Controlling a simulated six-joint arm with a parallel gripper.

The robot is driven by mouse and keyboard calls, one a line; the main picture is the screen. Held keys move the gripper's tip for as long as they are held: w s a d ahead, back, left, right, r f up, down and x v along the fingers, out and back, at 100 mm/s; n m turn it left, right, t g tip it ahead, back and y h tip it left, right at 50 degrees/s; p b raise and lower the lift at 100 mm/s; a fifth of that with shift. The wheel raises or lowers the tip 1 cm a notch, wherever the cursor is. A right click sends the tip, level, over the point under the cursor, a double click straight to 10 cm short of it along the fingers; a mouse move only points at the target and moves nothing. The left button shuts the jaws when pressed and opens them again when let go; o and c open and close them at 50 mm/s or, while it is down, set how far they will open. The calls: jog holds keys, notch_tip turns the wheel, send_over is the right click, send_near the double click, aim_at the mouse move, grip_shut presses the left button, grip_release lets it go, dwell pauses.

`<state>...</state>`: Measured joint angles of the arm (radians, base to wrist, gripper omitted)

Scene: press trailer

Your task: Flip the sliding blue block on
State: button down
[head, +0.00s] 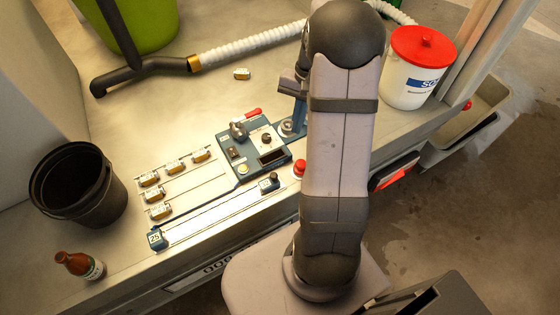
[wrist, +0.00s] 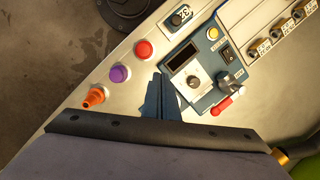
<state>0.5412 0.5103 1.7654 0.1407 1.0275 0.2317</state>
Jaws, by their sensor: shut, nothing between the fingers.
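A pale slide rail (head: 215,213) lies along the front of the bench. A blue block marked 25 (head: 157,238) sits at its left end, and a dark blue block (head: 269,183) with a black knob sits at its right end. This right block also shows at the top of the wrist view (wrist: 180,17). I cannot tell from the label which one slides. My gripper (wrist: 157,78) is shut and empty, with its blue fingers beside the panel's edge. In the head view my gripper (head: 299,118) is partly hidden by my arm, behind and right of the right block.
A blue control panel (head: 228,143) carries a screen, knob, rocker switch and red-handled lever (wrist: 222,106). Red (wrist: 144,49), purple (wrist: 120,73) and orange (wrist: 93,97) controls stand close by. A black bucket (head: 80,185), sauce bottle (head: 78,265) and red-lidded tub (head: 415,75) stand farther off.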

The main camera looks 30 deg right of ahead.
jog(key=a+r+m, duration=0.1)
jog(key=s+r+m+y, duration=0.1)
jog(key=shift+a+m+g, duration=0.35)
jog(key=shift+m+g, duration=0.05)
jog(key=p, duration=0.2)
send_near(268, 183)
jog(key=d+f, duration=0.3)
jog(key=shift+w+d+f, duration=0.15)
jog(key=shift+w+f, duration=0.15)
jog(key=shift+w, duration=0.05)
jog(key=shift+s+a+f, duration=0.2)
jog(key=shift+s+a, duration=0.05)
jog(key=shift+a, duration=0.2)
jog(key=shift+a+p, duration=0.1)
jog(key=shift+p, duration=0.2)
